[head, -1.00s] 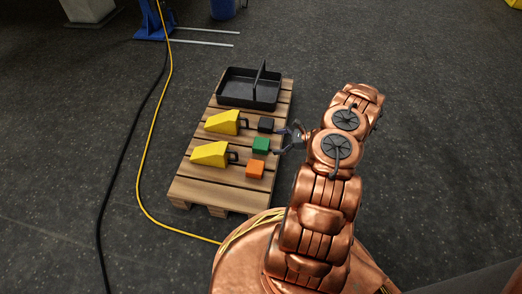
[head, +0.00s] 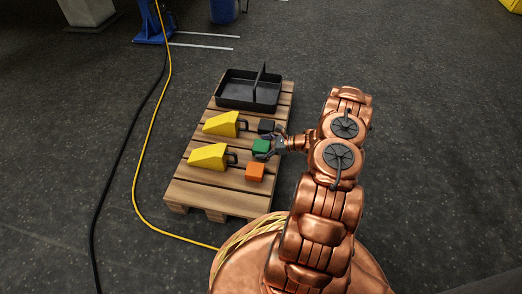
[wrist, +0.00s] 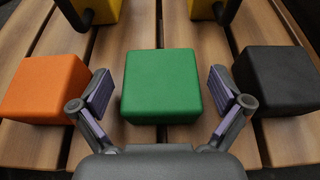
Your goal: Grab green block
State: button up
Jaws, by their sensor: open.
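The green block (wrist: 161,84) sits on the wooden pallet, in the middle of the wrist view. In the head view the green block (head: 261,146) lies between the orange block and the black block. My gripper (wrist: 164,92) is open, with one finger on each side of the green block. Small gaps show between both finger pads and the block. In the head view my gripper (head: 268,145) reaches in from the right and partly covers the block.
The orange block (wrist: 45,88) and black block (wrist: 275,80) stand close outside my fingers. Two yellow wedge-shaped pieces (head: 208,156) (head: 222,124) with black handles lie left of the blocks. A black divided tray (head: 235,88) stands at the far end of the pallet (head: 212,194).

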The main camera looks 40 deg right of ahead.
jog(key=c, duration=1.4)
